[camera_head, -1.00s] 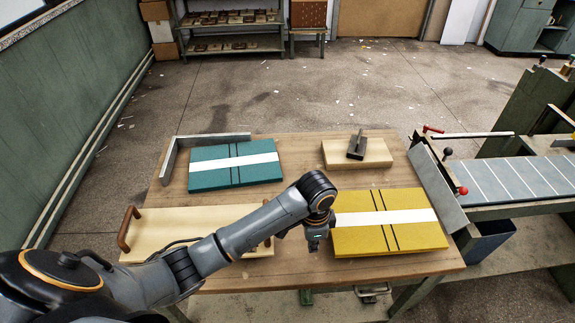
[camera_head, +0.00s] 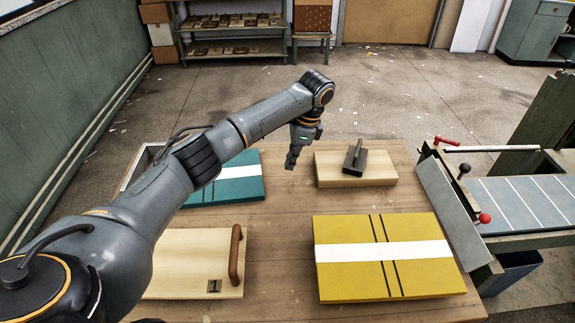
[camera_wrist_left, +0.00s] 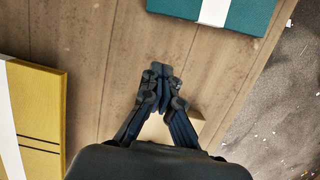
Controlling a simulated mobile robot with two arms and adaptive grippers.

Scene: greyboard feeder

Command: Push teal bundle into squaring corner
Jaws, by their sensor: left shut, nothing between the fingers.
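The teal bundle (camera_head: 232,183) lies on the table at the left back, with a white band across it and dark straps, partly hidden behind my left arm. In the left wrist view the teal bundle (camera_wrist_left: 255,14) shows at the top right. The grey squaring corner (camera_head: 136,163) stands at the table's back left; my arm hides most of it. My left gripper (camera_head: 290,165) is shut and empty, to the right of the teal bundle and apart from it. Its closed fingers show in the left wrist view (camera_wrist_left: 160,75). My right gripper is not in view.
A yellow bundle (camera_head: 390,280) lies at the front right. A wooden block with a dark handled tool (camera_head: 355,157) sits at the back right. A pale board (camera_head: 200,250) with brown handles, marked 1, lies front left. A feeder (camera_head: 530,205) adjoins the table's right.

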